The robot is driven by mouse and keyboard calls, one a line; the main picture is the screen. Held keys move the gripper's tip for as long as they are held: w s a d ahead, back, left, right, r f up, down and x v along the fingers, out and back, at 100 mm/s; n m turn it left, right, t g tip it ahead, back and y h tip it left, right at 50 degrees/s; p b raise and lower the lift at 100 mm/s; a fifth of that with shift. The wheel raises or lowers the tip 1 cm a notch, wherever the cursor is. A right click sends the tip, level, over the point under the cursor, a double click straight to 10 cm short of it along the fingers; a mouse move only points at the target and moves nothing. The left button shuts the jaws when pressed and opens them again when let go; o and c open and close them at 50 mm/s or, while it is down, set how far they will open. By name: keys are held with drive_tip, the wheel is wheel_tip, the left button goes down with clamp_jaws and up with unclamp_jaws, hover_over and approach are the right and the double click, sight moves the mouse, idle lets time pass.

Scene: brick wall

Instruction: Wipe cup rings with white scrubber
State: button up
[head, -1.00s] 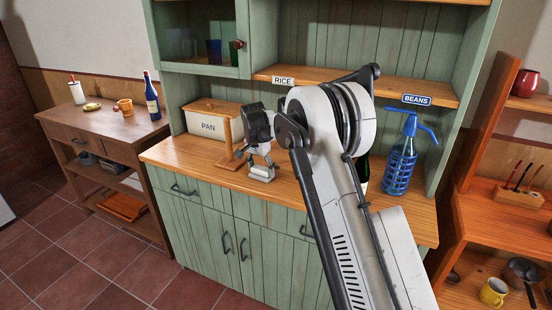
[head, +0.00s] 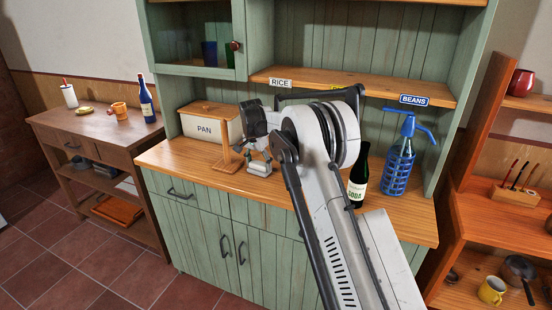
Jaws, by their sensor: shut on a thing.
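The white scrubber (head: 259,169) is a small pale block on the wooden counter (head: 185,165) of the green cupboard. My gripper (head: 259,157) points down and is shut on the scrubber from above. The scrubber's underside appears at the counter surface, but I cannot tell how firmly it touches. I cannot make out cup rings on the visible counter. My arm hides much of the counter's middle.
A wooden stand (head: 229,158) is close left of my gripper, before the PAN bin (head: 203,127). A dark soda bottle (head: 358,178) and blue siphon (head: 399,160) stand right of my arm. The shelf (head: 375,90) overhangs the back. The counter's front left is clear.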

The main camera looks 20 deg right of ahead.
drive_tip(key=w+d, duration=0.2)
drive_tip(key=shift+w, duration=0.3)
drive_tip(key=shift+w+d+r+p, duration=0.1)
drive_tip(key=shift+r+p, duration=0.05)
drive_tip(key=shift+p, duration=0.2)
wheel_tip(320, 180, up, 3)
drive_tip(key=shift+f+p, duration=0.1)
drive_tip(key=shift+p, duration=0.2)
drive_tip(key=shift+r+p, duration=0.3)
drive_tip(key=shift+r, duration=0.35)
drive_tip(key=shift+r+p, duration=0.7)
drive_tip(key=shift+r, duration=1.15)
